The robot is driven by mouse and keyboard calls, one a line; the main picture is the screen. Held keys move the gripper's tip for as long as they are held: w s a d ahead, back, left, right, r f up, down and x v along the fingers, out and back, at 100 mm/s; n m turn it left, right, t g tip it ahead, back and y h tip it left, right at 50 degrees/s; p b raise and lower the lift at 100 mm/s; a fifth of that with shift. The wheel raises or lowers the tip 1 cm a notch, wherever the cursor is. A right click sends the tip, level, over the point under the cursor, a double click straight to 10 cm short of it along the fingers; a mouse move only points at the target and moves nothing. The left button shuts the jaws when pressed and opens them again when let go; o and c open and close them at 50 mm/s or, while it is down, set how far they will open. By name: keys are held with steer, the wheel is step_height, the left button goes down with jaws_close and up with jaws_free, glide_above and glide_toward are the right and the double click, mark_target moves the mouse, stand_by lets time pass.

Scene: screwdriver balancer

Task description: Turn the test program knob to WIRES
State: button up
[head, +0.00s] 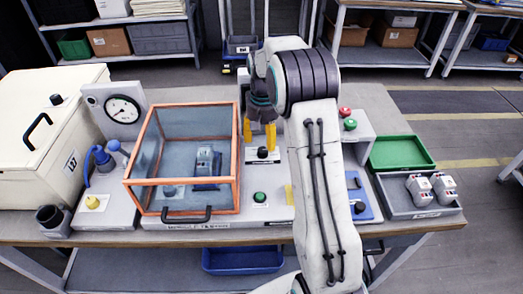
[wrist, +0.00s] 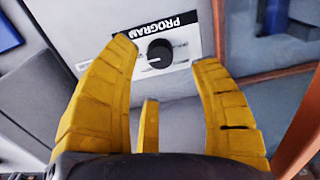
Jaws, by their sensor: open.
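The test program knob (wrist: 159,48) is round and black, with a light pointer mark near its lower left edge in the wrist view. It sits on a white label plate (wrist: 178,72) that reads PROGRAM upside down; the small position words are too small to read. In the head view the knob (head: 263,152) is on the grey panel right of the orange-framed box. My gripper (head: 259,142) has yellow fingers, pointing down above the knob. In the wrist view my gripper (wrist: 165,53) is open, its fingertips on either side of the knob, apart from it as far as I see.
The orange-framed clear box (head: 238,150) stands close left of my fingers. A green button (head: 260,197) is in front of the knob. Red and green buttons (head: 347,118) and a blue block (head: 362,200) are to the right. A gauge (head: 122,110) stands at the left.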

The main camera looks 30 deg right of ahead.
mark_target(263, 150)
steer(key=shift+f, duration=2.65)
jaws_close()
